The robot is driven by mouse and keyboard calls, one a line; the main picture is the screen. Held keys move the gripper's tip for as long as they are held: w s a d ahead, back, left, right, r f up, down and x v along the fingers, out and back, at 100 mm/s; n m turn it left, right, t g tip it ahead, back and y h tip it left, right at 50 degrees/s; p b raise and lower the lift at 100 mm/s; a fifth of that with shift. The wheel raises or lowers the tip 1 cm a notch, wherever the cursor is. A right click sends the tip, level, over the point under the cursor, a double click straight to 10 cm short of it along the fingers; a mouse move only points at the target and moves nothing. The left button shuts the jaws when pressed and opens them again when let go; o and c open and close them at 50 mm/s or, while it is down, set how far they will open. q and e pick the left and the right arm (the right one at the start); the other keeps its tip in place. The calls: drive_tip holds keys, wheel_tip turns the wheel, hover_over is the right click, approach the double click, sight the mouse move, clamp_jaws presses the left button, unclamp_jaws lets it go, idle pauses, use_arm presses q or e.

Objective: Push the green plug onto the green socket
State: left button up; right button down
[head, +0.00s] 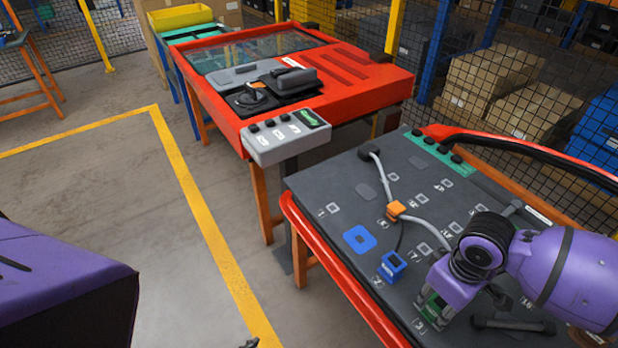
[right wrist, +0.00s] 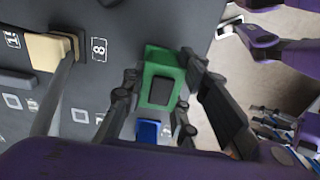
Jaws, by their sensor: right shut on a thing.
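My right gripper (head: 432,312) is low over the near part of the dark panel, by the mark 3, shut on the green plug (head: 437,304). In the right wrist view the green plug (right wrist: 163,70) shows between the two dark fingers (right wrist: 165,100), with a dark square in its middle. The fingers and arm hide much of the plug in the head view. I cannot make out the green socket apart from it, nor whether the two touch. Of my left gripper only a small dark piece (head: 250,343) seems to show at the bottom edge.
A blue plug (head: 393,265) stands on the panel (head: 330,185) left of my right gripper, near a flat blue square (head: 359,239). An orange clip (head: 396,210) holds a grey cable. A dark handle (head: 512,324) lies right of the gripper. A red rail edges the panel.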

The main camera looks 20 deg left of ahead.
sight(441, 300)
wheel_tip(441, 300, up, 2)
drive_tip(key=shift+w+r+p, duration=0.1)
drive_tip(key=shift+p, duration=0.35)
drive_tip(key=shift+r+p, duration=0.45)
drive_tip(key=shift+r, duration=0.7)
use_arm(q)
drive_tip(key=shift+t, duration=0.5)
drive_tip(key=shift+w+r, duration=1.85)
drive_tip(key=shift+r, duration=0.1)
use_arm(e)
drive_tip(key=shift+r, duration=1.1)
